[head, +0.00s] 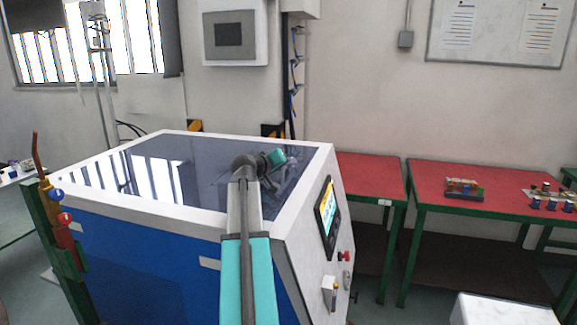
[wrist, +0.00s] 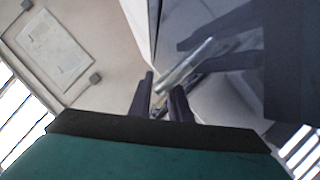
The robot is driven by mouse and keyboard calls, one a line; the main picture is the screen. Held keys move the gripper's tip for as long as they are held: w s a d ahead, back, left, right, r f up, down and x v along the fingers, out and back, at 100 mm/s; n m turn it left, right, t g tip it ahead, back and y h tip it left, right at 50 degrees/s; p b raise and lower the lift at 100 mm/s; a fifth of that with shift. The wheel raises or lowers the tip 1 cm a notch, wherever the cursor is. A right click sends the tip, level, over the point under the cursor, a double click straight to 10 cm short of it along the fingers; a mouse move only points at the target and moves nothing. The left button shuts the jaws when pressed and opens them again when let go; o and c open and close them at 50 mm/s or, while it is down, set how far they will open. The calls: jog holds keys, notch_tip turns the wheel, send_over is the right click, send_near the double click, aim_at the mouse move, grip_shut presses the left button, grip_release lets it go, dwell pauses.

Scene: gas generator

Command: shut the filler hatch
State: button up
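The generator is a white-framed box with blue sides (head: 150,260) and a dark, glossy top panel (head: 205,165). I cannot tell the filler hatch's outline or how far open it is. In the head view my arm reaches over the top, and my gripper (head: 272,172) is small and partly hidden behind the wrist. In the wrist view my gripper's two dark fingers (wrist: 163,98) stand apart. A silver bar (wrist: 186,64), perhaps a handle, slants up right from the fingertips, its lower end between or just beyond them. I cannot tell whether they touch it. A dark glossy surface (wrist: 285,65) lies right.
A screen (head: 327,212) and a red button (head: 344,256) are on the generator's right face. Red-topped tables (head: 430,185) stand to the right. A green post with a red-and-blue fitting (head: 62,222) stands near the left corner. A grey box (head: 233,38) hangs on the wall.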

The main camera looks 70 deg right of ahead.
notch_tip(320, 180, up, 4)
jog(key=b, duration=0.2)
send_over(268, 186)
dwell(0.9)
